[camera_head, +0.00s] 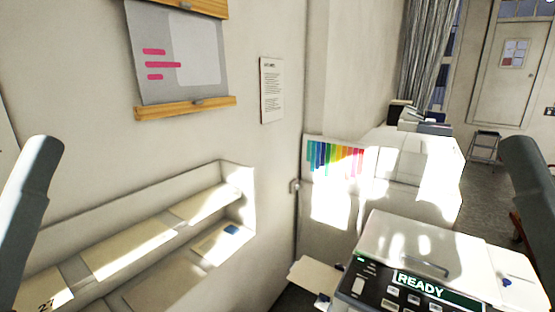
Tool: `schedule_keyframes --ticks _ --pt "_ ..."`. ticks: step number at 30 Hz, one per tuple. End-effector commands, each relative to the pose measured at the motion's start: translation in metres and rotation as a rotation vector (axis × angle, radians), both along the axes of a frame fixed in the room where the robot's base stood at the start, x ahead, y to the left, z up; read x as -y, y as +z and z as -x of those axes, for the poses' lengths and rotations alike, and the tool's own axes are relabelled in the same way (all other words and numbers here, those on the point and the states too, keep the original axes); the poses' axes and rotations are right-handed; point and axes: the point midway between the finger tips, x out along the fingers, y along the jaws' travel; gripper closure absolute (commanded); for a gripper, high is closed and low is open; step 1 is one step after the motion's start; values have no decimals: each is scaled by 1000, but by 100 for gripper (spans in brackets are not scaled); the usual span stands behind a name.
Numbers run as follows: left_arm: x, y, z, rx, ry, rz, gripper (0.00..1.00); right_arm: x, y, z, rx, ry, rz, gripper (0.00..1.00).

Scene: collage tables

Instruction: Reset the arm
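A grey link of my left arm (30,205) rises from the lower left corner, tilted, with its rounded top against the wall. A grey link of my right arm (532,195) stands at the right edge, partly cut off by the frame. No fingers of either gripper show, so I cannot see whether they hold anything.
A machine with a READY panel (430,284) fills the lower right. A recessed shelf (90,212) holding papers runs along the left wall. A grey board (160,30) and a notice (271,90) hang above. A white cabinet (412,165) stands behind; open floor (482,187) lies beyond.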

Motion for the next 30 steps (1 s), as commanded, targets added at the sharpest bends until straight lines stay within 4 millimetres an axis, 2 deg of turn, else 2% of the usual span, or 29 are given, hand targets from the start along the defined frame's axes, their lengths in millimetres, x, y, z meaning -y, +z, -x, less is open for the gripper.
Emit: schedule_keyframes --ticks 1,3,6,9,13,19,22,26,30 --pt "0 52 0 0 0 0 36 0 52 0 0 0 0 50" --pt "0 86 0 -1 0 0 36 0 86 0 0 0 0 50" --pt "0 124 0 -1 0 0 36 0 125 0 0 0 0 50" --pt "0 148 0 -1 0 0 36 0 149 0 0 0 0 50" --pt "0 158 0 -1 -1 1 36 0 158 0 -1 0 0 50" --pt "0 148 0 -1 -1 1 36 0 148 0 -1 0 0 50" --pt "0 127 0 -1 -1 1 36 0 127 0 -1 0 0 50" --pt "0 77 0 -1 -1 1 36 0 77 0 -1 0 0 50" --pt "0 5 0 -1 -1 1 36 0 5 0 -2 0 0 50"
